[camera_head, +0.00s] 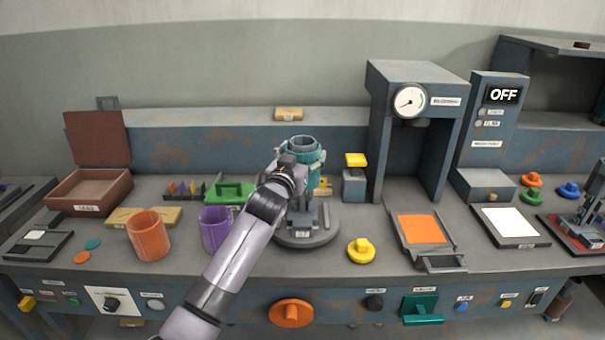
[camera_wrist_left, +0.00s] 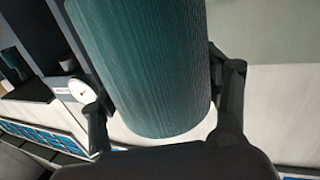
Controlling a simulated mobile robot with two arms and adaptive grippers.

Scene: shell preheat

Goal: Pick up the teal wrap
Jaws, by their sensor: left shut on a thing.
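The teal wrap (camera_head: 314,178) is an upright, ribbed cylinder above a round grey stand (camera_head: 308,236) in the middle of the bench. Its open top ring shows grey-teal in the head view. My left gripper (camera_head: 302,162) is shut on the wrap, with a finger on each side. In the left wrist view the wrap (camera_wrist_left: 150,65) fills the space between the two dark fingers of my left gripper (camera_wrist_left: 163,108). My arm hides part of the wrap and stand, so I cannot tell whether the wrap touches the stand. My right gripper is not in view.
An orange cup (camera_head: 148,240) and a purple cup (camera_head: 215,232) stand left of my arm. A yellow knob (camera_head: 361,251) lies right of the stand. A tall grey press with a gauge (camera_head: 410,101) and an orange plate (camera_head: 421,229) are further right.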

